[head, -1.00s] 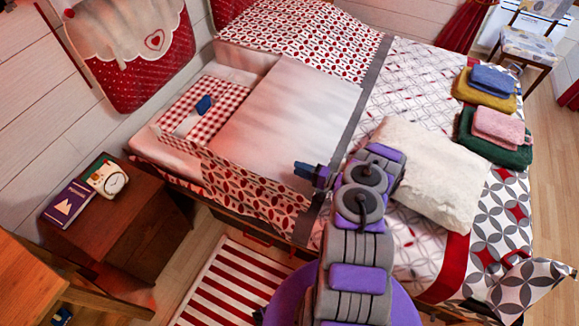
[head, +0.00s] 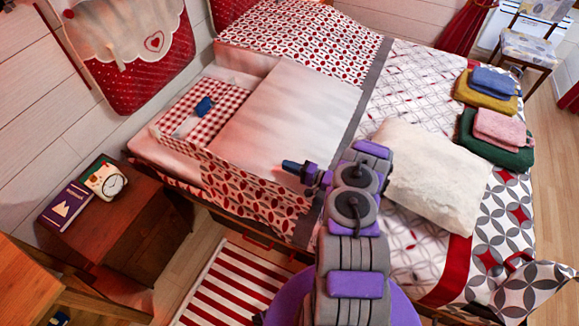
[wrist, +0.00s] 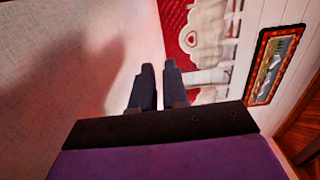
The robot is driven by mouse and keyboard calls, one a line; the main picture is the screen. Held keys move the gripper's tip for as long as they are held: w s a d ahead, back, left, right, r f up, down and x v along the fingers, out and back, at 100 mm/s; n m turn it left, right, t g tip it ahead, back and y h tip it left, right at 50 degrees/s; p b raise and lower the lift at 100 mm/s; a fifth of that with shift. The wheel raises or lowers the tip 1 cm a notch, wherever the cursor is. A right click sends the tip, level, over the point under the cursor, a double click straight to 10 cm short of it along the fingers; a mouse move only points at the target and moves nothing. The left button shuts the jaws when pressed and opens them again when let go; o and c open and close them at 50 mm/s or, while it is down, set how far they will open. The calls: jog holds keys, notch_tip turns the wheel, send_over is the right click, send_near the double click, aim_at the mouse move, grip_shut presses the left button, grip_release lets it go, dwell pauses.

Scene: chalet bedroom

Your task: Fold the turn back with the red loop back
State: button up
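My gripper (head: 289,166) is over the near edge of the pale turned-back sheet (head: 290,115) on the bed. In the wrist view my gripper's two dark fingers (wrist: 158,80) stand close together with a narrow gap and nothing between them. The pale cloth fills the left of that view, with a shadow on it. I cannot tell whether another red loop is hidden by my arm.
A cream pillow (head: 430,175) lies right of my arm. Folded towels (head: 497,138) are stacked at the far side. A red checked cloth (head: 205,120) with a blue item (head: 204,105) lies near the head. A nightstand (head: 130,215) with clock and book stands left.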

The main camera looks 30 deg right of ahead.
grip_shut()
dwell(0.8)
jog(key=o, duration=0.5)
grip_release()
jog(key=p+v, duration=0.4)
jog(key=v, duration=1.3)
jog(key=shift+s+d+f, duration=0.1)
jog(key=shift+s+d, duration=0.05)
